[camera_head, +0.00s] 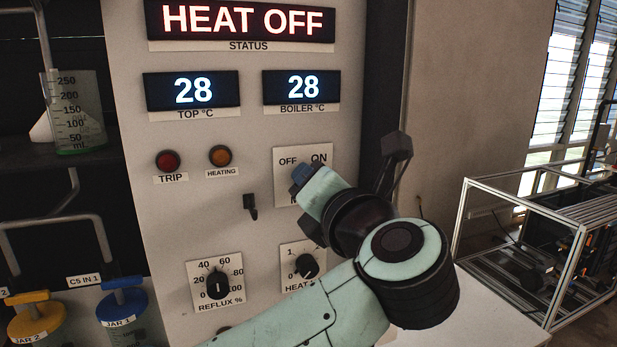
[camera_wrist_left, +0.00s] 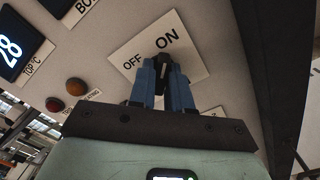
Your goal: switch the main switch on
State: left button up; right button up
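The main switch is a black knob (camera_wrist_left: 163,64) on a white plate (camera_wrist_left: 124,49) marked OFF and ON. In the left wrist view its upper end points up towards the ON label. My left gripper (camera_wrist_left: 165,80) has its blue fingers on both sides of the knob, close against it with no clear gap. In the head view the left gripper (camera_head: 301,176) reaches the same plate (camera_head: 318,158), and its own hand and wrist hide the knob there.
The status display (camera_head: 240,21) reads HEAT OFF. The trip lamp (camera_head: 168,161) and heating lamp (camera_head: 220,156) look unlit. Below are the reflux knob (camera_head: 218,284) and a heat knob (camera_head: 306,266), the latter close to my forearm. A black hook (camera_head: 250,206) sticks out left of the plate.

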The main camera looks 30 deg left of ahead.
pick_arm(q)
jog(key=o, duration=0.3)
jog(key=shift+w, duration=0.1)
jog(key=v, duration=0.7)
pick_arm(e)
jog(key=shift+s+f, duration=0.2)
pick_arm(q)
jog(key=b+v, duration=0.4)
jog(key=v, duration=0.9)
jog(key=shift+s, duration=0.25)
pick_arm(e)
jog(key=s+f, duration=0.4)
jog(key=f, duration=0.1)
jog(key=shift+f+g, duration=0.15)
jog(key=shift+g, duration=0.15)
